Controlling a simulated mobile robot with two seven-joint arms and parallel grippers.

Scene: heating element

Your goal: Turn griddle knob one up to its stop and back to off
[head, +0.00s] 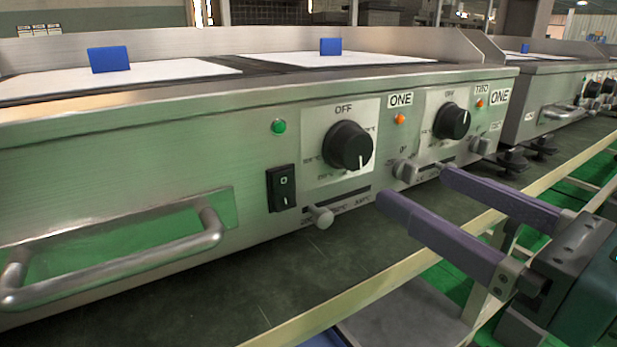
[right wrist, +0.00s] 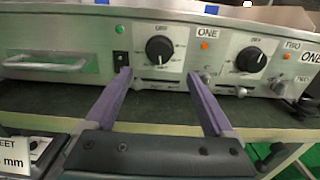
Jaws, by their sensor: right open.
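The griddle (head: 150,150) is a long steel unit with knob one (head: 348,146), a black round knob on a white dial plate next to the label ONE (head: 401,99). Its white pointer line points down, away from the OFF mark at the top. Knob one also shows in the right wrist view (right wrist: 159,48), ahead of and between the fingers. My right gripper (head: 420,200) is open and empty, in front of and below the knob, not touching it; its purple fingers also show in the right wrist view (right wrist: 156,84). My left gripper is not in view.
Knob two (head: 452,121) is to the right. A rocker switch (head: 282,188), a green lamp (head: 279,127) and a slider peg (head: 321,216) sit near knob one. A drawer handle (head: 110,265) sticks out at left. The table's front rail (head: 380,283) runs below the gripper.

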